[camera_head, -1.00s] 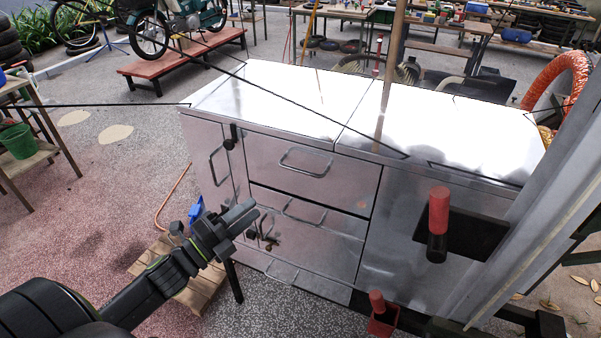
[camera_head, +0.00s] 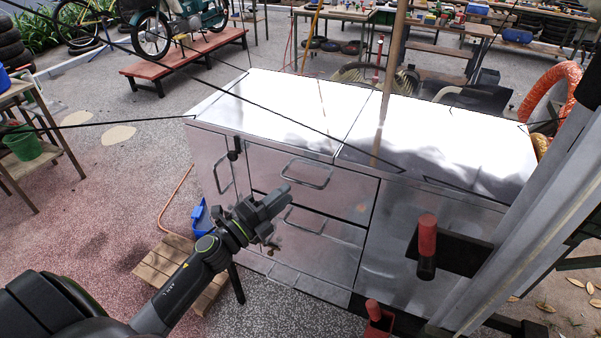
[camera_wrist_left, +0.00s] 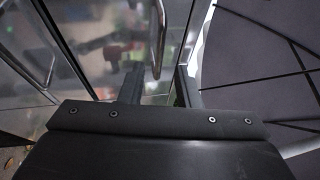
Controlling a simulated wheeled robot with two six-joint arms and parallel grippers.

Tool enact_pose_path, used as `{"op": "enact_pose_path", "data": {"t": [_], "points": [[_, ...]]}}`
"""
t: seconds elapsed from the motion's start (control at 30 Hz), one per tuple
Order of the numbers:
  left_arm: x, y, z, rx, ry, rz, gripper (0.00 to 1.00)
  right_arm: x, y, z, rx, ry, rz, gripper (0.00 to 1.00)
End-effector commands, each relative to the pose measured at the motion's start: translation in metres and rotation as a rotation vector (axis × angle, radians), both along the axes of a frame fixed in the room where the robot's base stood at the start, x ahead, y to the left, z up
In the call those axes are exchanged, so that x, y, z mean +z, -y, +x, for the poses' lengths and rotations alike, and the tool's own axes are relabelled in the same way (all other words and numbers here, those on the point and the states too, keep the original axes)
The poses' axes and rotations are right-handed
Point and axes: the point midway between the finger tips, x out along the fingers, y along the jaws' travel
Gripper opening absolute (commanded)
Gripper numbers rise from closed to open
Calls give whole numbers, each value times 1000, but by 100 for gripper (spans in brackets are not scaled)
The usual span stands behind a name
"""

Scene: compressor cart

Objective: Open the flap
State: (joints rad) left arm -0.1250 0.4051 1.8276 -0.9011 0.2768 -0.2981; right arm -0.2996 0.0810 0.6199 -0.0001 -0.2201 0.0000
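The metal cart (camera_head: 405,240) has a closed upper front panel with a bar handle (camera_head: 307,174) and a second closed panel below with another bar handle (camera_head: 304,221). A narrow door with an upright handle (camera_head: 222,174) is at its left. Which panel is the flap I cannot tell. My left gripper (camera_head: 283,208) is in front of the cart, close to the lower panel's handle. In the left wrist view my left gripper (camera_wrist_left: 158,90) has its fingers apart, with a bar handle (camera_wrist_left: 160,38) just beyond and between them. Contact is not visible. My right gripper is out of view.
A wooden pallet (camera_head: 163,268) and a blue container (camera_head: 200,217) are on the ground left of the cart. A red-handled tool (camera_head: 427,235) hangs at the cart's right front. A post stands at the right.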

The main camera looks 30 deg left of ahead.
Motion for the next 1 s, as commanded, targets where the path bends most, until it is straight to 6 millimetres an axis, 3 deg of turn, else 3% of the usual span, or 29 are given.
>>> {"op": "enact_pose_path", "data": {"t": [0.03,0.3,0.73,1.0], "points": [[8,4,10,0,1,-4,30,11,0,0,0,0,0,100],[11,17,48,0,1,-1,30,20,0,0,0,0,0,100],[11,21,58,0,-1,0,30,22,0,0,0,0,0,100],[11,21,58,0,-1,0,0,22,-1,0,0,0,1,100]]}}
